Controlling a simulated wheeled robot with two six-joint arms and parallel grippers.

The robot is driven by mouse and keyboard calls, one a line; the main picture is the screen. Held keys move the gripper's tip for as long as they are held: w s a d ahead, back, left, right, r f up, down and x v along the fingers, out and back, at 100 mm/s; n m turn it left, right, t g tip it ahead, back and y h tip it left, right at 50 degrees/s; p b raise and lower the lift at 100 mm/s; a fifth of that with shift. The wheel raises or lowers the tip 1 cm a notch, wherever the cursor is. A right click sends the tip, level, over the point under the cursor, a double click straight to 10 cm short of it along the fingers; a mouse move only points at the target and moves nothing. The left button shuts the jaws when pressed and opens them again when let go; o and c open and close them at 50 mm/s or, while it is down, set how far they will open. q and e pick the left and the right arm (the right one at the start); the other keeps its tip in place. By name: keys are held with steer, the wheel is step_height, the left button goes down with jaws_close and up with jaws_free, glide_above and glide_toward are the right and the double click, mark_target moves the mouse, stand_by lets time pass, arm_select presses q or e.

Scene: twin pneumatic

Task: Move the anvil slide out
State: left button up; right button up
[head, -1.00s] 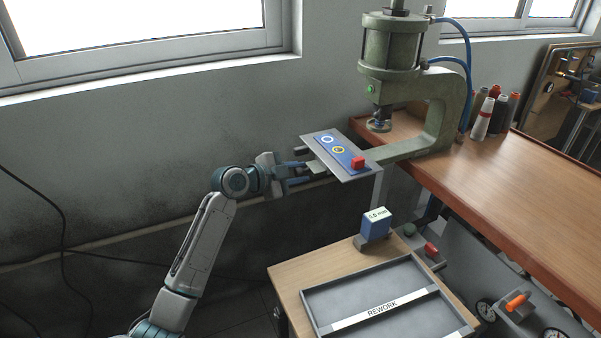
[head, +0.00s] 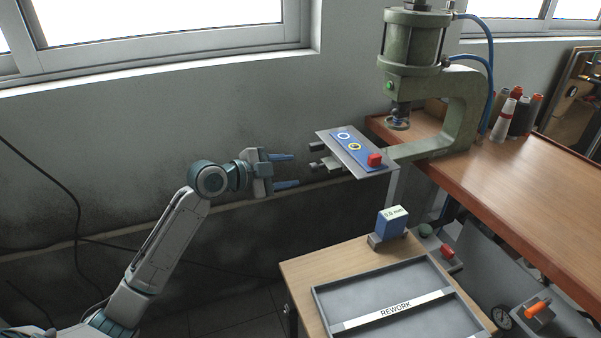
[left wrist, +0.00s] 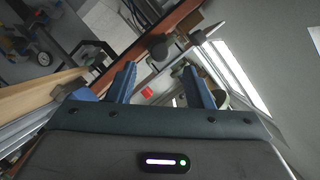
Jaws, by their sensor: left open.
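The anvil slide is a grey plate (head: 337,141) with a blue strip (head: 344,144) that carries two rings and a red block (head: 375,159). It sticks out to the left of the green press (head: 413,45), clear of the ram pad (head: 397,123). Dark and pale stubs (head: 322,165) project from its left end. My left gripper (head: 295,170) is open and empty, just left of these stubs with a gap between. In the left wrist view, its blue fingers (left wrist: 160,85) point towards dark round ends (left wrist: 157,47). My right gripper is out of view.
Below the slide, a wooden side table (head: 300,272) holds a grey REWORK tray (head: 425,316) and a blue block marked 5.0 mm (head: 391,224). The brown workbench (head: 520,190) lies right, with several bottles (head: 503,118). A wall (head: 150,120) stands behind the gripper.

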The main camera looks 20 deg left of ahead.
arm_select(q)
steer(key=shift+v, duration=1.25)
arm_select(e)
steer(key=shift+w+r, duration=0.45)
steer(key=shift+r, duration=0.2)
